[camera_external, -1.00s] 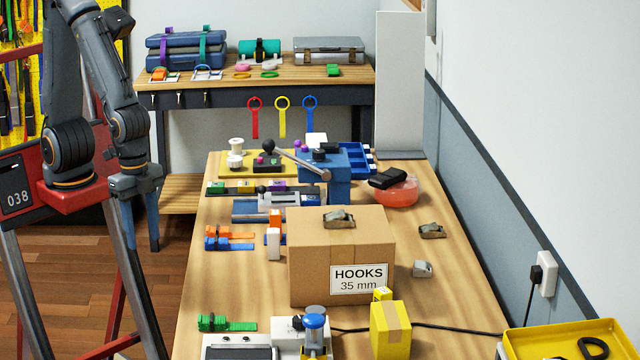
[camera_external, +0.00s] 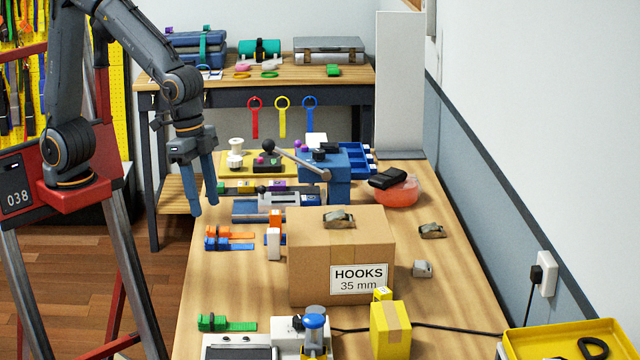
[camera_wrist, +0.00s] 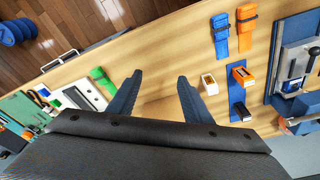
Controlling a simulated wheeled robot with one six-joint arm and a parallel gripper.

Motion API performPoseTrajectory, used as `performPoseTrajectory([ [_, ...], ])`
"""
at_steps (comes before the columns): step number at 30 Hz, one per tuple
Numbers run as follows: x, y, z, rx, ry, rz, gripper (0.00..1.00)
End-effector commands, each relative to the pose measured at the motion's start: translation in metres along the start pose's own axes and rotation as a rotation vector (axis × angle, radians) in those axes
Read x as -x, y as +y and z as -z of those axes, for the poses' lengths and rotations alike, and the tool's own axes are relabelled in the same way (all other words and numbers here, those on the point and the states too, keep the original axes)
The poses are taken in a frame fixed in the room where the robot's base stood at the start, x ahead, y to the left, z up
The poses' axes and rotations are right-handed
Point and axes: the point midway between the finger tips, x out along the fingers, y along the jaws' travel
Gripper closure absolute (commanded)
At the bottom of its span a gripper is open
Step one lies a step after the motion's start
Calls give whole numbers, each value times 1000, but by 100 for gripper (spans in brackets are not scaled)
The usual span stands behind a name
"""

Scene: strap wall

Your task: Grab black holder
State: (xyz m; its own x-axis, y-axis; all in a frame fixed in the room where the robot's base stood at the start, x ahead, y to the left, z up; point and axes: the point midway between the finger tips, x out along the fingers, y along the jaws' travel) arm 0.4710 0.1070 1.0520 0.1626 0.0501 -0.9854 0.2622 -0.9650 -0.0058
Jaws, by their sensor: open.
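A small black block, possibly the black holder (camera_wrist: 241,111), sits on a blue strip in the wrist view. An orange block (camera_wrist: 243,77) is on the same strip and a white block (camera_wrist: 209,84) stands beside it. Another black piece (camera_external: 388,178) rests on a translucent red dome (camera_external: 397,195) at the table's back right; I cannot tell which is meant. My gripper (camera_external: 203,205) hangs fingers down by the table's left edge, open and empty. In the wrist view my gripper (camera_wrist: 160,80) has bare tabletop between its fingers, left of the blocks.
A cardboard HOOKS box (camera_external: 310,255) stands mid-table. An orange strap (camera_external: 228,232) and a blue strap (camera_external: 228,244) lie near the left edge, a green strap (camera_external: 226,323) nearer the front. A blue fixture with a lever (camera_external: 322,170) stands behind the box.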

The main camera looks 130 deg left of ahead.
Motion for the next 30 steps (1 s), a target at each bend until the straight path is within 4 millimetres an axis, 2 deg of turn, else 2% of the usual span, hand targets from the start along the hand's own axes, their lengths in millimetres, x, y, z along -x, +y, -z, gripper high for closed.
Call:
performPoseTrajectory([
  [5, -13, -84, 68, 172, 67, 36, 55],
  [6, -16, -110, 84, 218, 85, 48, 55],
  [9, -24, -174, 113, 320, 130, 76, 55],
  [12, -31, -228, 130, 398, 165, 101, 55],
  [15, -37, -273, 139, 457, 192, 122, 55],
  [18, -40, -308, 144, 502, 214, 140, 55],
  [19, -41, -317, 145, 514, 219, 144, 55],
  [21, -64, -309, 140, 505, 211, 140, 55],
  [24, -82, -308, 138, 504, 213, 140, 55],
  [30, -98, -310, 138, 503, 215, 140, 55],
])
